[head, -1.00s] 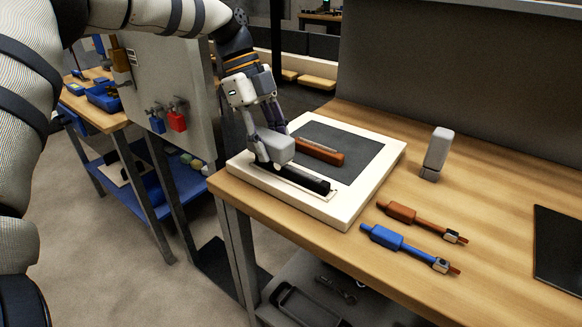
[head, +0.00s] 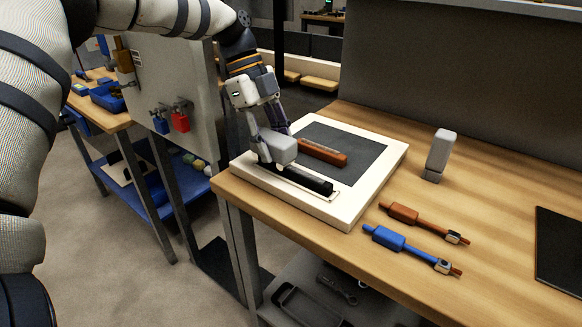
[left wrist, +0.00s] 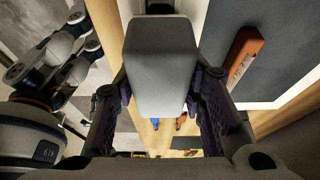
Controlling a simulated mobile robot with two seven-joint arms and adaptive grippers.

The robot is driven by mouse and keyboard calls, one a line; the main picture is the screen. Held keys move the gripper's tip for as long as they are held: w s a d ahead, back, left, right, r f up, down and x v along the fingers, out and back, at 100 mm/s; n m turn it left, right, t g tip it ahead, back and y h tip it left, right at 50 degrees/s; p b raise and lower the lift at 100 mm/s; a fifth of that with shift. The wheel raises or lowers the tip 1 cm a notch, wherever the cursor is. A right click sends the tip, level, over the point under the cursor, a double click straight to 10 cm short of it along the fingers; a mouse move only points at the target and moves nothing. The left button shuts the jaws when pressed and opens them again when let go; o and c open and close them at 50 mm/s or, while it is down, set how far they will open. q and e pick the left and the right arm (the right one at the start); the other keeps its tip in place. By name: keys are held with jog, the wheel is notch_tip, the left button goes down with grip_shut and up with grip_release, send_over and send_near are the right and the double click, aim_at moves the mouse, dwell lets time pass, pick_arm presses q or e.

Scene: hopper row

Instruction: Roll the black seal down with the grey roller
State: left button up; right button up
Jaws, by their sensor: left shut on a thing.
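My left gripper (head: 275,142) is shut on a light grey rounded block, which I take to be the grey roller (head: 283,151). The block also fills the middle of the left wrist view (left wrist: 160,65), between the two fingers. It is over the left end of the black seal (head: 308,182), a long dark bar along the near side of the white-framed panel (head: 352,208). The block hides that end of the seal, and I cannot tell whether they touch.
A brown bar (head: 322,153) lies on the panel's dark grey middle (head: 352,146). A second grey block (head: 440,152) stands upright on the wooden table (head: 500,185). A brown tool (head: 405,213) and a blue tool (head: 388,238) lie near the front edge.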

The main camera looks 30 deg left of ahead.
aim_at(291, 143)
pick_arm(q)
jog(key=shift+d, duration=0.35)
jog(key=shift+d, duration=0.1)
pick_arm(e)
jog(key=shift+w+r, duration=0.1)
pick_arm(q)
jog(key=shift+s+d, duration=0.1)
jog(key=shift+d, duration=0.2)
jog(key=d, duration=0.3)
jog(key=shift+d+p, duration=0.15)
jog(key=shift+p, duration=0.15)
jog(key=shift+d, duration=0.2)
pick_arm(e)
jog(key=shift+w+r, duration=0.35)
jog(key=shift+w, duration=0.05)
pick_arm(q)
jog(key=shift+s+d, duration=0.15)
jog(key=shift+d, duration=1)
jog(key=shift+s+d, duration=0.1)
jog(key=shift+d, duration=1)
